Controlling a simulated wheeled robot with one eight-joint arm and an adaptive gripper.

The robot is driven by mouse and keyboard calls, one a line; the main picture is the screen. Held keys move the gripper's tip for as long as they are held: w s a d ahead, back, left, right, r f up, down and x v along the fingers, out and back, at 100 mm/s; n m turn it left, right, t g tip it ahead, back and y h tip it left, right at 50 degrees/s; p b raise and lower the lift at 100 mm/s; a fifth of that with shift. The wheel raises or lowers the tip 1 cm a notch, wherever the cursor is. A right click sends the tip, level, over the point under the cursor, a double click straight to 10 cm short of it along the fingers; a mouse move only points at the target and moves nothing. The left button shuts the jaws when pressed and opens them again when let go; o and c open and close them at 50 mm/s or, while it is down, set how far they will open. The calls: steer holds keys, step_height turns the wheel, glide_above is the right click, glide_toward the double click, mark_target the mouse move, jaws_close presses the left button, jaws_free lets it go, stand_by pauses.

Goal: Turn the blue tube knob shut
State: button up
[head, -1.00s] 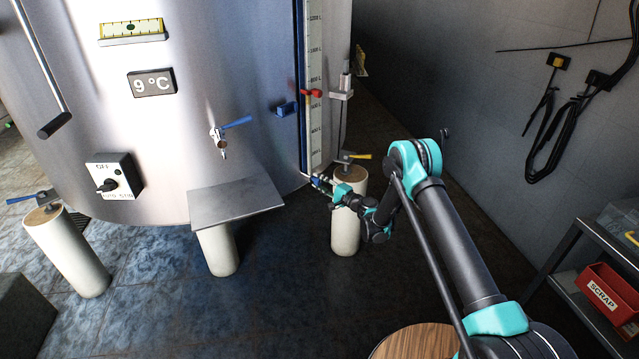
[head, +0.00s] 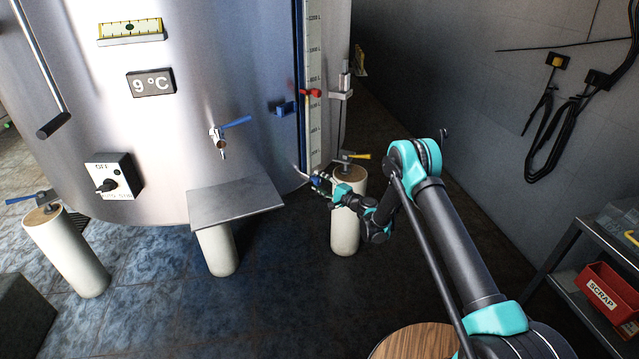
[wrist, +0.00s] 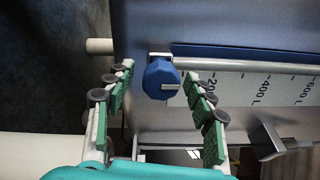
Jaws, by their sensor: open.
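The blue tube knob (wrist: 161,80) sits at the end of the clear sight tube (wrist: 245,66), beside the level scale. A pale mark on its face lies level, pointing right in the wrist view. My gripper (wrist: 160,92) is open, with one green-padded finger on each side of the knob and a gap to both. Whether the fingertips reach the knob's depth is hard to tell. In the head view my gripper (head: 314,180) is at the foot of the level scale (head: 315,85), and it mostly hides the knob there.
A red pointer (head: 311,92) and a blue block (head: 286,109) are higher up. A metal shelf (head: 236,203) juts out left. The floor below is clear.

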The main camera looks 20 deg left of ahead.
steer(key=v, duration=0.7)
steer(key=shift+d, duration=0.2)
steer(key=shift+s, duration=0.1)
steer(key=s+d+r+n+g+h, duration=0.1)
steer(key=s+d+r+n+h, duration=0.15)
steer(key=d+r, duration=0.65)
steer(key=s+d+r+n+h, duration=0.2)
steer(key=s+d+r+h, duration=0.2)
steer(key=d+r, duration=0.55)
steer(key=s+d+f+n+g+h, duration=0.1)
steer(key=s+d+h, duration=0.9)
steer(key=s+d, duration=2)
step_height(320, 180, down, 3)
steer(key=shift+s+d+r+n+g, duration=0.3)
steer(key=shift+s+d+n, duration=0.1)
steer(key=shift+d, duration=0.65)
